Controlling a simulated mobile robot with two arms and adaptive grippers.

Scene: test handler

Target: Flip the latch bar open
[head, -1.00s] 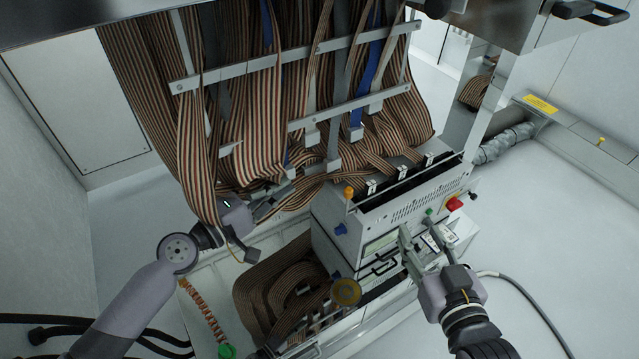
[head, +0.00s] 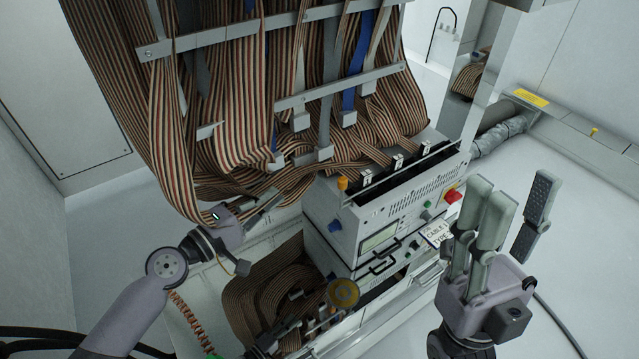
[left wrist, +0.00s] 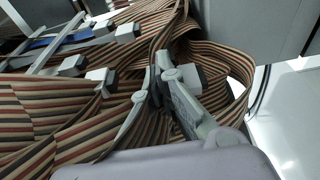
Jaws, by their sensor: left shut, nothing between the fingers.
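I cannot single out the latch bar for certain. Several pale clips (head: 397,163) stand along the slot on top of the grey instrument box (head: 340,236), with striped ribbon cables running to them. My left gripper (head: 272,203) is shut and empty, left of the box and against the lower ribbon cables. In the left wrist view its fingers (left wrist: 160,70) are among striped cables (left wrist: 215,70) and grey connectors. My right gripper (head: 518,195) is open and empty, fingers pointing up, right of the box front and apart from it.
Ribbon cables (head: 225,130) hang thickly from metal crossbars (head: 345,90) above the box. The front has a black handle (head: 384,262), a red knob (head: 453,195) and a label (head: 437,234). A gold disc (head: 343,292) sits below.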

